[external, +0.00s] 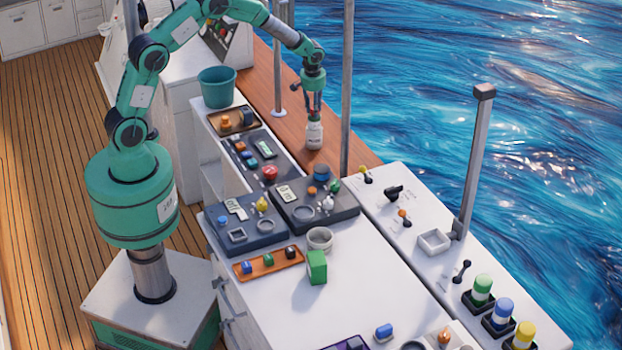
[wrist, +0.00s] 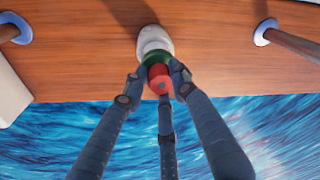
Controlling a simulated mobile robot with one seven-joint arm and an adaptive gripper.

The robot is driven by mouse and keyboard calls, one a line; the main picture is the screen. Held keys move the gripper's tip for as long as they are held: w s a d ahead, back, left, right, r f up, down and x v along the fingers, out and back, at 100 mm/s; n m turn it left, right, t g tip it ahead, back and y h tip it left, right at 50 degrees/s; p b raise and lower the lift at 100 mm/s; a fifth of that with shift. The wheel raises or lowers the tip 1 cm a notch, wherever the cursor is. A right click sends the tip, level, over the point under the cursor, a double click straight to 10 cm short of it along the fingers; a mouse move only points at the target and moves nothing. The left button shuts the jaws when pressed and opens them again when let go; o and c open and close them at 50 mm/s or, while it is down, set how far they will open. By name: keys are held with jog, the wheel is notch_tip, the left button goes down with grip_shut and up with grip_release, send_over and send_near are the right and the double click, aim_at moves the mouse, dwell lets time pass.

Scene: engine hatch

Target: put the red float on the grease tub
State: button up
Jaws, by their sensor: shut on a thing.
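My gripper (external: 314,108) points down over the wooden side deck, and it also shows in the wrist view (wrist: 158,82). Its fingers are shut on the red float (wrist: 159,76), which shows its round end between the fingertips. Behind the float in the wrist view is a green band (wrist: 157,58), then a white tub (wrist: 154,40), which looks like the grease tub. The same white tub (external: 314,135) stands upright on the wood under my gripper. The fingers mostly hide the float in the external view, and I cannot tell whether it touches the tub.
A metal post (external: 347,90) rises just right of the tub, and another (external: 277,60) stands to the left. A teal bucket (external: 216,88) and control panels (external: 262,158) lie left of the wooden deck (external: 290,110). Open water (external: 480,100) lies beyond its edge.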

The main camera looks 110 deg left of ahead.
jog(key=shift+f, duration=0.1)
jog(key=o, duration=0.8)
jog(key=r, duration=0.4)
jog(key=d+r+p, duration=0.1)
jog(key=r, duration=0.7)
jog(key=shift+d+r, duration=0.1)
jog(key=shift+d, duration=0.25)
jog(key=shift+w, duration=0.1)
dwell(0.4)
